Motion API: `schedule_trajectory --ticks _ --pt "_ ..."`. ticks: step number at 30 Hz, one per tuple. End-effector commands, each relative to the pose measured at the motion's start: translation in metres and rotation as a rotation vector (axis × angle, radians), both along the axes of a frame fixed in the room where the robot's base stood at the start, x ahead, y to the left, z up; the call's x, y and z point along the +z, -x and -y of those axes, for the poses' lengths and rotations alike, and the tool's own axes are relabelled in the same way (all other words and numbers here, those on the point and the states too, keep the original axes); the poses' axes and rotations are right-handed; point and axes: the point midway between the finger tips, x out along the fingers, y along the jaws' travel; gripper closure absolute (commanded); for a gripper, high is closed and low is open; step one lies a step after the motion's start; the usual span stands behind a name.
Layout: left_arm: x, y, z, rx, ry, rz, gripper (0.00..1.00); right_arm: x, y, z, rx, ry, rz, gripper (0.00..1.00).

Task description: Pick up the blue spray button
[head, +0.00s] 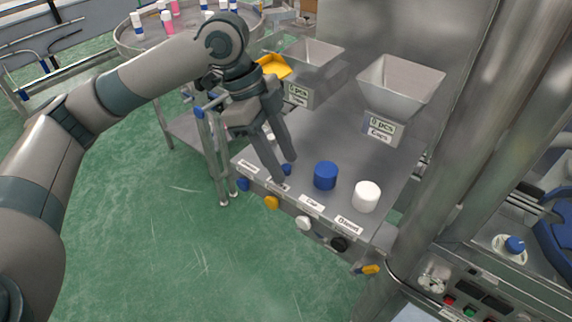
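The small blue spray button (287,169) stands near the front edge of the grey metal shelf (318,148), by the labels. My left gripper (285,170) reaches down over it with its fingers apart, one tip on each side of the button. The near finger hides part of the button, and I cannot tell whether either finger touches it. My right gripper is not in view.
A larger blue cap (325,176) and a white cap (367,196) stand to the right on the shelf. Two metal hoppers (400,85) stand behind. A yellow scoop-like part (274,66) and a round table (128,40) with bottles are further back.

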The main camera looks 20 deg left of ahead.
Motion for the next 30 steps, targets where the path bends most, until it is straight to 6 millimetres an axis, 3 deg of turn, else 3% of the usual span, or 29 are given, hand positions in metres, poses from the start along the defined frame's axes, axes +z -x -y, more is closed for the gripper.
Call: schedule_trajectory --ticks 11,15,16,30 --pt "0.0003 -0.0002 -0.0001 0.000 0.000 0.000 0.64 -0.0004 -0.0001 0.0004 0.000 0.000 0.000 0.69" --pt "0.0004 -0.0002 -0.0001 0.000 0.000 0.000 0.97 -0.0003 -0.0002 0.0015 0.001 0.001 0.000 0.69" --pt "0.0004 -0.0002 -0.0001 0.000 0.000 0.000 1.00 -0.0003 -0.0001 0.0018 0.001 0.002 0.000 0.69" --pt "0.0056 -0.0008 0.0001 0.000 0.001 0.002 1.00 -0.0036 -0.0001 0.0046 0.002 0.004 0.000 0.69"
